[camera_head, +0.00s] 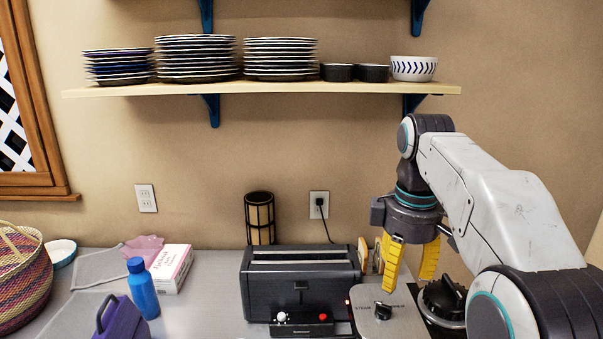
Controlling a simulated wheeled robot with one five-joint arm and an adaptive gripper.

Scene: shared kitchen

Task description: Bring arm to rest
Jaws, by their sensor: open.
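My gripper (408,284) hangs at the right, pointing down, with its two yellow fingers apart and nothing between them. It is over the right end of the counter, above a grey metal-topped appliance (398,315) with a small knob. My arm reaches in from the lower right corner, rises, and bends down at the wrist. A dark toaster (300,280) stands just left of the gripper. Slices of bread (376,258) show behind the fingers.
A blue bottle (142,290), a white and pink box (172,268), a purple object (122,319) and a woven basket (20,280) stand at the left. A shelf (300,88) with stacked plates and bowls runs above. Counter between bottle and toaster is clear.

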